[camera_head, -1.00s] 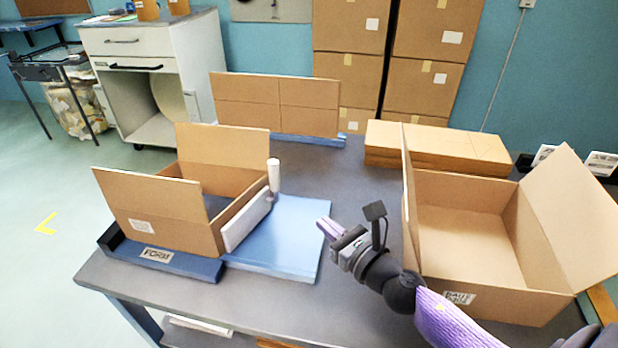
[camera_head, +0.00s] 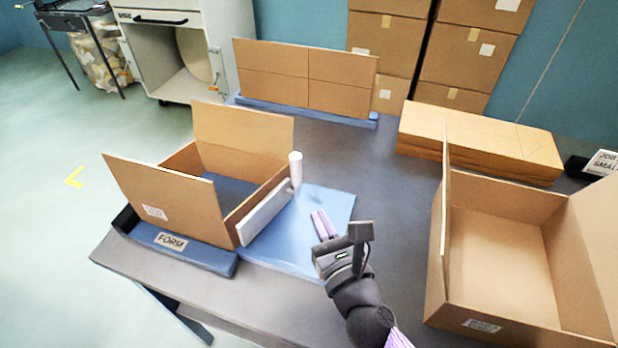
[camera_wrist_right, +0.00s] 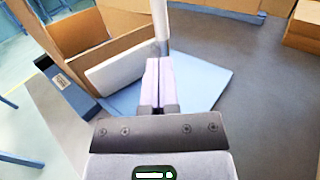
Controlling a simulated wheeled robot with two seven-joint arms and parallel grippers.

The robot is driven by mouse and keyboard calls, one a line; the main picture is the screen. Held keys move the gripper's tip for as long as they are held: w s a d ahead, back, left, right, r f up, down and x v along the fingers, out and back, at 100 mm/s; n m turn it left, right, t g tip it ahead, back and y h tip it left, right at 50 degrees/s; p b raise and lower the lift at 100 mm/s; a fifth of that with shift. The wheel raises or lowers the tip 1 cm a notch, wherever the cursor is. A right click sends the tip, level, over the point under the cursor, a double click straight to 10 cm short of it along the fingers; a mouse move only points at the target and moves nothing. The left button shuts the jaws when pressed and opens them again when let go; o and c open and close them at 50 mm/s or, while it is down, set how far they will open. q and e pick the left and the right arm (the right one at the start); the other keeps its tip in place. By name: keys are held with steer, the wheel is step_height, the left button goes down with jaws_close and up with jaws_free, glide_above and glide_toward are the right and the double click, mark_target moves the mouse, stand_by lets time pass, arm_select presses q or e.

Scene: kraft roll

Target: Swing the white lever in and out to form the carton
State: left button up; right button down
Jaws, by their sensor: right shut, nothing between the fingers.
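The white lever has an upright round handle (camera_head: 296,169) and a flat white paddle (camera_head: 264,214) that stands along the right side of the carton. The open brown carton (camera_head: 160,190) sits in the blue tray marked FORM (camera_head: 190,252), with its front and back flaps raised. My right gripper (camera_head: 322,222) is shut and empty, over the blue plate (camera_head: 310,215), to the right of the paddle and nearer than the handle. In the right wrist view the handle (camera_wrist_right: 160,22) rises just beyond the fingertips (camera_wrist_right: 158,64); contact cannot be told. My left gripper is out of view.
A larger open carton (camera_head: 500,260) stands on the right of the grey table (camera_head: 385,190). A stack of flat cardboard (camera_head: 480,140) lies behind it. An upright cardboard sheet (camera_head: 305,75) stands in a blue holder at the back. The table's middle is clear.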

mark_target(299, 174)
steer(key=b+x, duration=0.1)
steer(key=x, duration=0.7)
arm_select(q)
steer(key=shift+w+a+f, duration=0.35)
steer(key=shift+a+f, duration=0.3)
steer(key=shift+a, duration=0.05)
arm_select(e)
steer(key=shift+w+a, duration=0.15)
steer(key=shift+w, duration=0.25)
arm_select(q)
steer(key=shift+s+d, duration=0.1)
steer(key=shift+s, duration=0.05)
